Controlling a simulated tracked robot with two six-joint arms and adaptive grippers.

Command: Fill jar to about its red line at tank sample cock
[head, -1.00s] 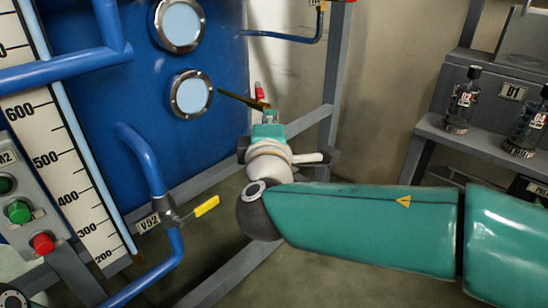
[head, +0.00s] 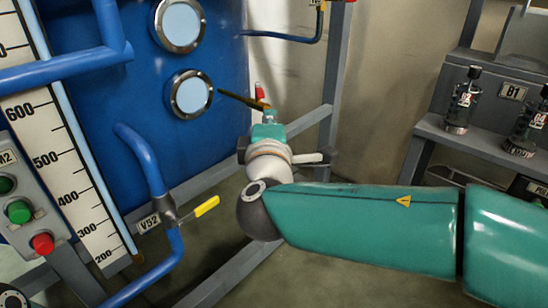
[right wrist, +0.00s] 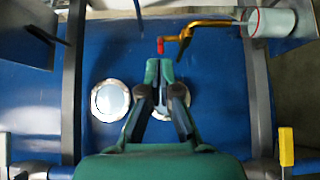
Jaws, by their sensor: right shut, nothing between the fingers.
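The brass sample cock (head: 243,99) sticks out from the blue tank beside the lower sight glass. In the right wrist view, turned on its side, the cock (right wrist: 186,36) shows a red-tipped handle and a spout. The spout's end is at the mouth of a pale cylinder that looks like the jar (right wrist: 280,22), with a red mark near its mouth. Its fill level cannot be told. It is hidden in the head view. My right gripper (head: 269,116) is close to the cock; in the wrist view its fingers (right wrist: 160,66) are shut, empty, and apart from the red tip.
A blue pipe with a yellow-handled valve (head: 206,206) runs at lower left, by a level scale (head: 62,165) and a button box (head: 22,200). A grey frame post (head: 336,80) stands right of the cock. Labelled bottles (head: 461,105) stand on a shelf at right.

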